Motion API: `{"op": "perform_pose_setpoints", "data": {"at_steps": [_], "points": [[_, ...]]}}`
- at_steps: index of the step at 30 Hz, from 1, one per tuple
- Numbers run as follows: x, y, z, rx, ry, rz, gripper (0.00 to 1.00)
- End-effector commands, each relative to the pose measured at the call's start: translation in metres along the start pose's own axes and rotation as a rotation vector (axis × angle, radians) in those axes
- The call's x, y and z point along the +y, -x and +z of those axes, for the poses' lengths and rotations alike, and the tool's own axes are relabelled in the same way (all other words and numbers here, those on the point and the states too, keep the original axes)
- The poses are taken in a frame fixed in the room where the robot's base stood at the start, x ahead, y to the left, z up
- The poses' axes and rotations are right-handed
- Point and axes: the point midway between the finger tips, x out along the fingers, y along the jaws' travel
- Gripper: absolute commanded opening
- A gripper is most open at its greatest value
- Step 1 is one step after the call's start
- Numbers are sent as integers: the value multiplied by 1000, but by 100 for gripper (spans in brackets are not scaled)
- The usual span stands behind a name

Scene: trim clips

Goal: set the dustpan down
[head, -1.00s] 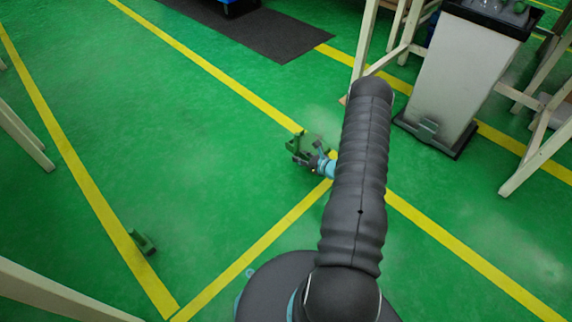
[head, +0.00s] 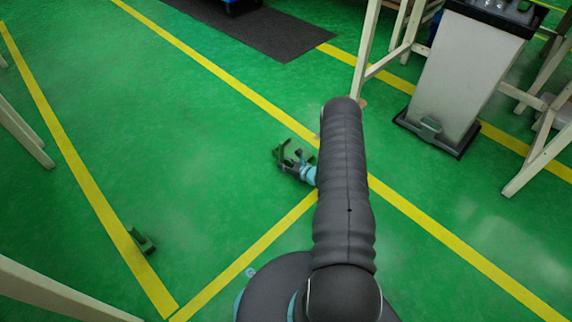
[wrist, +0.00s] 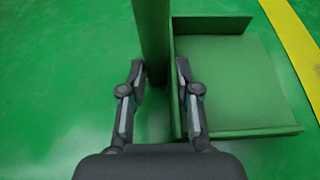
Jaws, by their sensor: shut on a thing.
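The green dustpan (wrist: 228,80) shows in the wrist view, with its tall upright handle (wrist: 153,35) between my fingertips and its flat pan to the right. My gripper (wrist: 160,80) is shut on that handle. In the head view the dustpan (head: 288,153) is small and dark green at the left of my gripper (head: 296,163), partly covered by the fingers. I cannot tell whether the pan touches the floor.
A small dark green object (head: 144,241) lies by the left yellow line. A grey pedal bin (head: 446,85) stands at the upper right beside pale table legs. A dark mat (head: 262,32) lies at the back. Open green floor surrounds the dustpan.

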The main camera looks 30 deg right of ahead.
Motion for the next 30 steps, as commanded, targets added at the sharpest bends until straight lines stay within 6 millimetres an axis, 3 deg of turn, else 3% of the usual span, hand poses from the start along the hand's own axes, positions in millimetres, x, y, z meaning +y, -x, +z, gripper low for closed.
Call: {"op": "perform_pose_setpoints", "data": {"at_steps": [7, 8, 10, 22, 30], "points": [[0, -1, -3, -1, 0, 0, 0], [0, 0, -2, 0, 0, 0, 39], [0, 0, -1, 0, 0, 0, 56], [0, 2, 2, 0, 0, 0, 57], [-2, 46, 2, 1, -4, -3, 57]]}}
